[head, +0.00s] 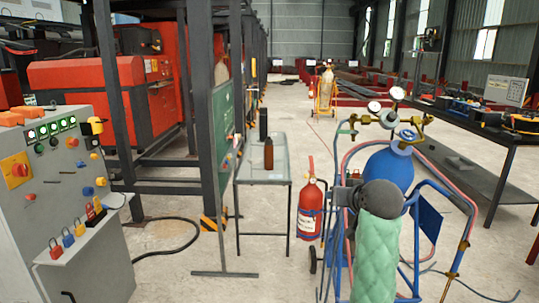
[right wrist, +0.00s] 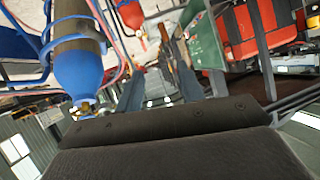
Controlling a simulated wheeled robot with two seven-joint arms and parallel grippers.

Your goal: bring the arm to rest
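My right arm, in a green quilted sleeve (head: 377,255), rises from the bottom of the head view to a dark rounded wrist. The right gripper (head: 343,196) shows only in small part at the wrist's left side. In the right wrist view, which is upside down, the gripper's two grey fingers (right wrist: 160,88) stand apart with nothing seen between them. A blue gas cylinder (head: 390,168) on a blue cart stands just behind and beside the arm in the head view. The cylinder (right wrist: 75,65) also shows at the left of the right wrist view. My left gripper is not in view.
A grey control cabinet (head: 60,215) stands at the left. A small table (head: 262,174) with a brown bottle (head: 268,154) and a red fire extinguisher (head: 311,210) stand left of the cart. A long bench (head: 475,122) lies at right. Floor shows clear at front centre.

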